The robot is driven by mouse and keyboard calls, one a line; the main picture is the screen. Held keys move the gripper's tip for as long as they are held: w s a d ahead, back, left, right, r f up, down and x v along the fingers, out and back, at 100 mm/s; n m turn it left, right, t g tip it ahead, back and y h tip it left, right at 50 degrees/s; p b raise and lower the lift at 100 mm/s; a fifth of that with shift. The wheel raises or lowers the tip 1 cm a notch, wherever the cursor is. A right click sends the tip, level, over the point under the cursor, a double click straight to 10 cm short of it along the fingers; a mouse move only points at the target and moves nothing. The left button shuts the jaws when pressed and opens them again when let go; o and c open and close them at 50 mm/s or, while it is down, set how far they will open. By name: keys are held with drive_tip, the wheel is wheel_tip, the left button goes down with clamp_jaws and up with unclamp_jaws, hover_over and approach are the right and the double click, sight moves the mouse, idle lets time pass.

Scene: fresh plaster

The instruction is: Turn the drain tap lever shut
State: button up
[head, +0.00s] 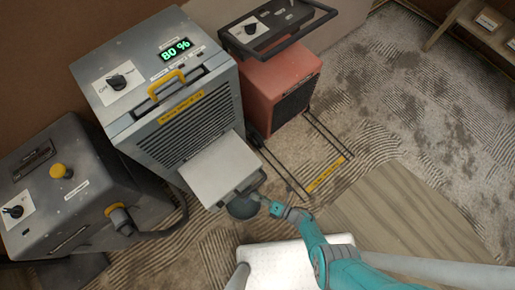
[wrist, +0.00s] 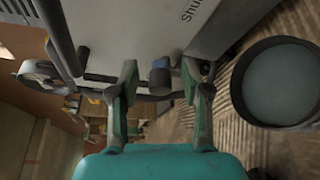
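The grey dehumidifier (head: 192,108) has a pale tank (head: 212,165) jutting from its lower front. My gripper (head: 261,198) reaches the front of this tank from the lower right. In the wrist view my gripper (wrist: 159,72) is open, its two fingers apart beneath the pale tank body (wrist: 135,35). A short dark stub (wrist: 160,82), possibly the drain tap's lever, lies between the fingers; I cannot tell whether either finger touches it. Lettering beginning "Shu" is on the tank. In the head view the tap is too small and covered to make out.
A dark round bucket (head: 242,208) stands beside my gripper; in the wrist view the bucket (wrist: 238,88) holds grey liquid. A red heater (head: 285,85) stands behind right, a grey machine (head: 65,180) with a hose at left.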

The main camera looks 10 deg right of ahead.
idle(0.4)
drive_tip(key=v, duration=1.2)
idle(0.6)
drive_tip(key=shift+f, duration=0.1)
idle(0.5)
